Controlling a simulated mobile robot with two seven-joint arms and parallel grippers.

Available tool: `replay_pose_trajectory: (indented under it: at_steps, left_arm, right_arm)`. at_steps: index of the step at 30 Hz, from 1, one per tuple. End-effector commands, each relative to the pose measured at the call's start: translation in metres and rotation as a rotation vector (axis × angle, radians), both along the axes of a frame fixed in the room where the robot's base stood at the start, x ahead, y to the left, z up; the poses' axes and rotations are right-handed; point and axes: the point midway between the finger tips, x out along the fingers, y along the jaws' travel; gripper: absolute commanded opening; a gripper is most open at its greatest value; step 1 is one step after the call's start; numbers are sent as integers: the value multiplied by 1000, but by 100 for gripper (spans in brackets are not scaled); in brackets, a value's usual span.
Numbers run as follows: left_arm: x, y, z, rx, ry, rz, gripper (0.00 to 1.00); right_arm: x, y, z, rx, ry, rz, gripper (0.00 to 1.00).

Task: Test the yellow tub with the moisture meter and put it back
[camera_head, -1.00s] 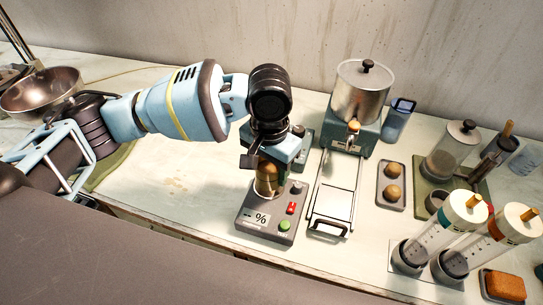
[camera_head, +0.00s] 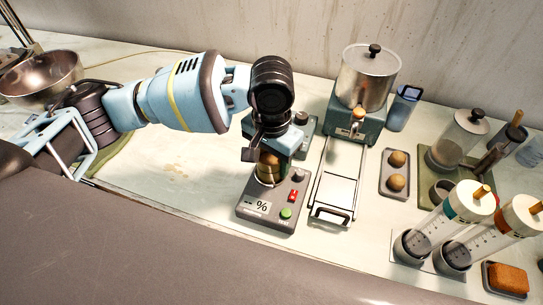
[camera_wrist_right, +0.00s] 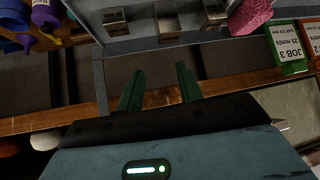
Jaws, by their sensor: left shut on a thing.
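The moisture meter (camera_head: 257,206) is a grey box on the counter with a display reading "-- %", a red switch, a green button and a black knob. The yellow tub (camera_head: 269,172) stands upright at the meter's round well, its upper part hidden by my gripper. It looks brownish gold in the shade. My left gripper (camera_head: 270,150) points down from above and is shut on the tub. Whether the tub rests on the well's floor I cannot tell. In the right wrist view my right gripper (camera_wrist_right: 160,75) has its green fingers apart with nothing between them.
A metal pot (camera_head: 367,78) on a blue-grey base stands behind right, with a tray slide (camera_head: 335,190) before it. A small tray (camera_head: 383,178) holds two brown balls.

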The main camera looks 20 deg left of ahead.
Motion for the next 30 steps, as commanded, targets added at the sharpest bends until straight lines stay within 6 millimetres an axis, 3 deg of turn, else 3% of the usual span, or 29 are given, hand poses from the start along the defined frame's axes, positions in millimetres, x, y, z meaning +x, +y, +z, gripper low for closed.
replay_pose_trajectory:
  at_steps: [6,7,13,23,30]
  left_arm:
    - [0,0,-4,0,0,0,20]
    - [0,0,-4,0,-1,0,53]
    - [0,0,-4,0,-1,0,77]
    - [0,0,1,0,-1,0,77]
    - [0,0,36,-1,-6,0,77]
  right_arm:
    - [0,-1,0,-3,-2,3,36]
    - [0,-1,0,-3,-2,3,36]
    - [0,-2,0,-6,-1,6,36]
    - [1,-2,1,-6,-3,5,36]
    - [7,-2,8,-7,-22,4,36]
